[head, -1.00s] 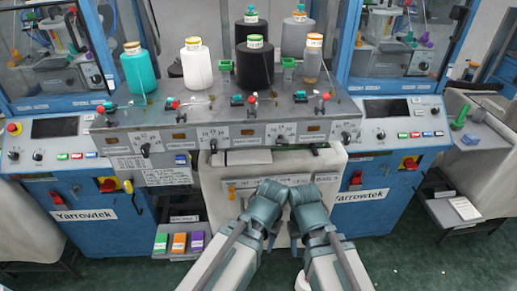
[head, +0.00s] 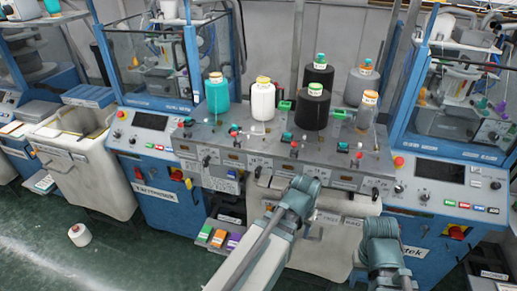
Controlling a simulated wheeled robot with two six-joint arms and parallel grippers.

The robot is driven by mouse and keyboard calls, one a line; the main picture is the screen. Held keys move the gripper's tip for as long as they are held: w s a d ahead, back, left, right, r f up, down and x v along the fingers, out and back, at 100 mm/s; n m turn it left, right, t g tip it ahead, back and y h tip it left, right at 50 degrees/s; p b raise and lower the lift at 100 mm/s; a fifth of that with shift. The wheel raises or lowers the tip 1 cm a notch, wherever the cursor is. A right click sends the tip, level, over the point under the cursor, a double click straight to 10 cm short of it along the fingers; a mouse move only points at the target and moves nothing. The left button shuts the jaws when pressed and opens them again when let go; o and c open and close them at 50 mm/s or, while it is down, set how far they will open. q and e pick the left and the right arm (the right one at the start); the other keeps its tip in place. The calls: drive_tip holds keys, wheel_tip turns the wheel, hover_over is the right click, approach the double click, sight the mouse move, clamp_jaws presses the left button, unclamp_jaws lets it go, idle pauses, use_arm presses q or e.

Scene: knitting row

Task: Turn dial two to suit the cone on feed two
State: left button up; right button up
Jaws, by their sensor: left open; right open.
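The white cone is second from the left. Small dark dials sit on the rail's front panel; the second visible from the left (head: 258,172) is below the white cone. Its setting is too small to read. My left gripper (head: 306,186) is in front of the panel, right of that dial, hiding part of it. My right gripper (head: 380,228) is lower right, apart from the panel. Both are open and empty.
Blue machine cabinets with control panels (head: 150,130) flank the rail. Another black cone (head: 318,77) and a grey cone (head: 360,86) stand behind. Coloured boxes (head: 219,238) lie on a low shelf. A white cone (head: 79,235) is on the green floor, which is otherwise open at left.

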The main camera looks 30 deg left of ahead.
use_arm(q)
drive_tip(key=w+a+r+n+t+p, duration=0.1)
drive_tip(key=w+a+r+n+p, duration=0.15)
drive_tip(key=a+r+p, duration=0.8)
drive_tip(key=n+t+p, duration=0.2)
drive_tip(key=p, duration=0.5)
approach(257, 169)
wheel_tip(257, 169, up, 3)
drive_tip(key=shift+s+d+r+m+y, duration=0.15)
drive_tip(key=shift+s+d+m+y, duration=0.15)
drive_tip(key=shift+s+d, duration=0.15)
use_arm(e)
wheel_tip(257, 169, up, 20)
use_arm(q)
drive_tip(key=shift+b, duration=0.3)
use_arm(e)
drive_tip(key=shift+f, duration=0.1)
use_arm(q)
drive_tip(key=b+x, duration=1.2)
drive_tip(key=x, duration=0.2)
drive_tip(key=shift+s+b, duration=0.2)
drive_tip(key=shift+b, duration=0.1)
use_arm(e)
wheel_tip(257, 169, down, 13)
drive_tip(key=shift+r, duration=0.2)
use_arm(q)
clamp_jaws()
